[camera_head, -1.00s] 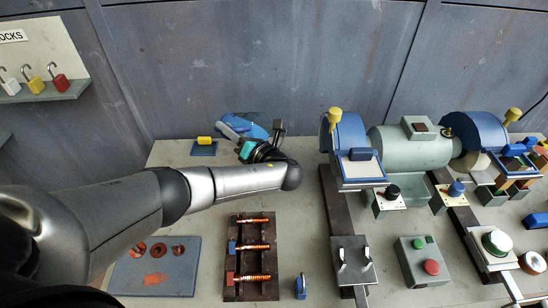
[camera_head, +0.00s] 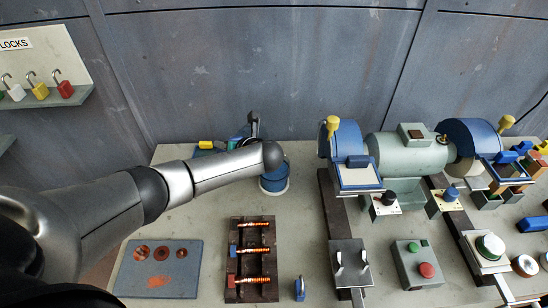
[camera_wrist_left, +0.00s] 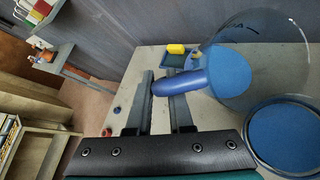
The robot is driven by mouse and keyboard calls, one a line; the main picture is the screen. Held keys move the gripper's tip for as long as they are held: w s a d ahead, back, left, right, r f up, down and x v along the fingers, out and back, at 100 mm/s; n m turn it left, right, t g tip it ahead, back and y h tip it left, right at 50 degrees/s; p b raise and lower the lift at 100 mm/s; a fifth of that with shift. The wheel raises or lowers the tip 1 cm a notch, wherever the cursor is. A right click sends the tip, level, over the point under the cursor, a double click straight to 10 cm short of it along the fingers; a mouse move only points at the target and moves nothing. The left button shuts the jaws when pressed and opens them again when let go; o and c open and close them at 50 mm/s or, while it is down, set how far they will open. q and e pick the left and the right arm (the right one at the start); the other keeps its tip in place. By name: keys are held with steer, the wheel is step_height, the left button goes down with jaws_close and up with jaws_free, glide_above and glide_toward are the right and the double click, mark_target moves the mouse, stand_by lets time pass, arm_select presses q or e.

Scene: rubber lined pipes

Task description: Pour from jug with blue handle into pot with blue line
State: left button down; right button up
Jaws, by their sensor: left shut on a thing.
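My left gripper (camera_wrist_left: 164,105) is shut on the blue handle (camera_wrist_left: 182,83) of a clear jug (camera_wrist_left: 256,45). Blue material (camera_wrist_left: 228,72) shows inside the jug in the left wrist view. The pot (camera_wrist_left: 285,140) stands just beyond the gripper at the right of that view, with a blue surface inside its rim. In the head view, the pot (camera_head: 274,178) shows a blue band and is partly covered by my left wrist. The left gripper (camera_head: 254,124) is mostly hidden behind the wrist there, and so is most of the jug. I cannot tell the jug's exact tilt.
A yellow-topped blue block (camera_head: 206,145) stands at the back left. A grinder (camera_head: 408,150) with blue guards occupies the right. A dark coil board (camera_head: 252,260) and a grey-blue plate (camera_head: 155,270) lie in front. Bare table lies between pot and coil board.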

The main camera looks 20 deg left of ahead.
arm_select(q)
steer(key=shift+a+f+h+p, duration=0.1)
steer(key=shift+a+h+p, duration=0.2)
steer(key=shift+h+p, duration=0.1)
steer(key=shift+w+a+f+n+g+h+p, duration=0.1)
steer(key=shift+a+f+n+g+h+p, duration=0.25)
steer(key=shift+a+f+h, duration=0.6)
steer(key=shift+w+a+f+n+g+h+b, duration=0.15)
steer(key=shift+a+f+h+b, duration=0.35)
steer(key=shift+f+h, duration=0.3)
steer(key=shift+w+a+f+n+g+h+b, duration=0.15)
steer(key=shift+a+f+h+b, duration=0.25)
steer(key=shift+a+f+h, duration=0.35)
steer(key=shift+a+f+n+g+h+b, duration=0.15)
steer(key=shift+a+f+h+b, duration=0.25)
steer(key=shift+f+h, duration=0.4)
steer(key=shift+d+r, duration=0.1)
steer(key=shift+r, duration=0.05)
steer(key=shift+r, duration=0.1)
step_height(320, 180, up, 5)
steer(key=p, duration=0.4)
steer(key=shift+p, duration=0.3)
